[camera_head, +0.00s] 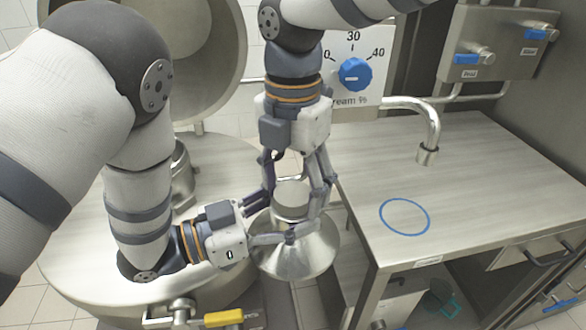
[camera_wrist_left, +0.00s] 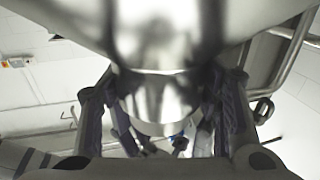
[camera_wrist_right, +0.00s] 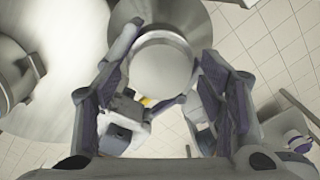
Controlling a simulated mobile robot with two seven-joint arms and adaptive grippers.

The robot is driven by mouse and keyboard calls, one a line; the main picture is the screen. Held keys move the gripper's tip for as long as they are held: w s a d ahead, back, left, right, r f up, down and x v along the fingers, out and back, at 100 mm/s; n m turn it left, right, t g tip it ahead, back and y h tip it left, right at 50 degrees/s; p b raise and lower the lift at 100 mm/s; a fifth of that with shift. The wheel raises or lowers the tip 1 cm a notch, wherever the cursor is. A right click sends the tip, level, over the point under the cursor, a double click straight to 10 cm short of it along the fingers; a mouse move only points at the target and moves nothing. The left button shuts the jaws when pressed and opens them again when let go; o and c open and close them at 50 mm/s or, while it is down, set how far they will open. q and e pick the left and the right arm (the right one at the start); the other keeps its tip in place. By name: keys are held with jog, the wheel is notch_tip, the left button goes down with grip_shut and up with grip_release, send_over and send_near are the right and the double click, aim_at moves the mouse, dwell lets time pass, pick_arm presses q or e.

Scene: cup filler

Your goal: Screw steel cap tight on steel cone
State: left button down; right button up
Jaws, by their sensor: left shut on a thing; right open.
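The steel cone (camera_head: 296,258) hangs wide end down in front of the worktable. The steel cap (camera_head: 292,192) sits on top of its narrow neck; how tightly it sits cannot be told. My left gripper (camera_head: 277,218) is shut on the cone at its neck, coming from the left. My right gripper (camera_head: 297,190) points down from above, open, with one finger on each side of the cap. In the right wrist view the round cap top (camera_wrist_right: 160,65) lies between the fingers. In the left wrist view the cone's flare (camera_wrist_left: 200,22) fills the top, the cap (camera_wrist_left: 155,115) below it.
A steel worktable (camera_head: 480,180) with a blue painted circle (camera_head: 404,216) stands at right, a curved spout (camera_head: 428,140) above it. A round steel vessel lid (camera_head: 80,255) is at left, with a yellow handle (camera_head: 223,318) in front. A blue dial (camera_head: 355,74) is behind.

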jog(key=c, duration=1.1)
jog(key=o, duration=1.2)
jog(key=shift+r, duration=2.3)
jog(key=shift+c, duration=0.5)
notch_tip(320, 180, up, 4)
jog(key=shift+f, duration=0.2)
